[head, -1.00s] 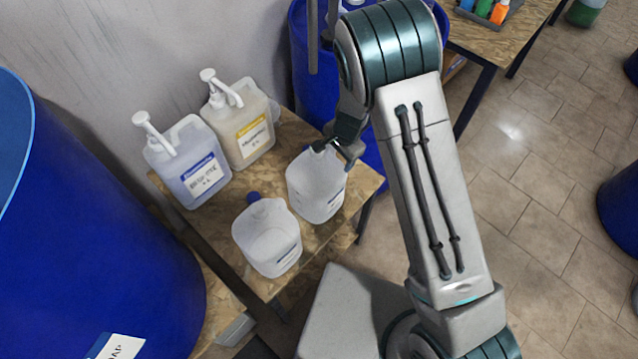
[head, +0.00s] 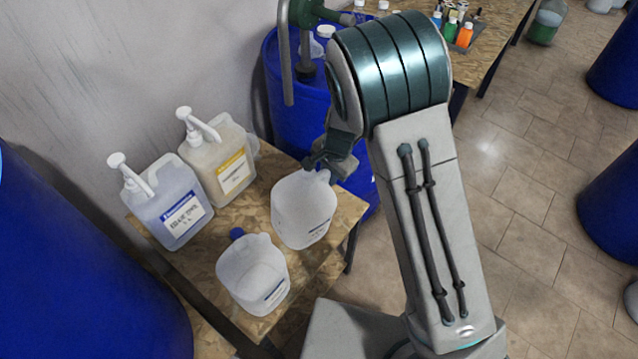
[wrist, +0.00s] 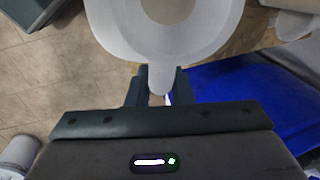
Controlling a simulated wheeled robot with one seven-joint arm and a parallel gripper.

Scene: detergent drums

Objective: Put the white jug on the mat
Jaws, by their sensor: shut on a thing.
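The white jug (head: 303,212) is a translucent white container with a label low on its side. My gripper (head: 325,170) is shut on its handle at the top. The jug looks upright and slightly above the right part of the wooden table (head: 238,212); the exact gap is hard to tell. In the wrist view the jug's pale round body (wrist: 115,25) fills the top, and its handle sits between the fingers of my gripper (wrist: 158,92). No mat can be made out in either current view.
A similar jug with a blue cap (head: 253,273) stands close in front. Two pump bottles, one bluish (head: 170,200) and one yellowish (head: 218,160), stand at the wall. Blue drums stand left (head: 75,265) and behind (head: 285,95). Floor at right (head: 510,200) is open.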

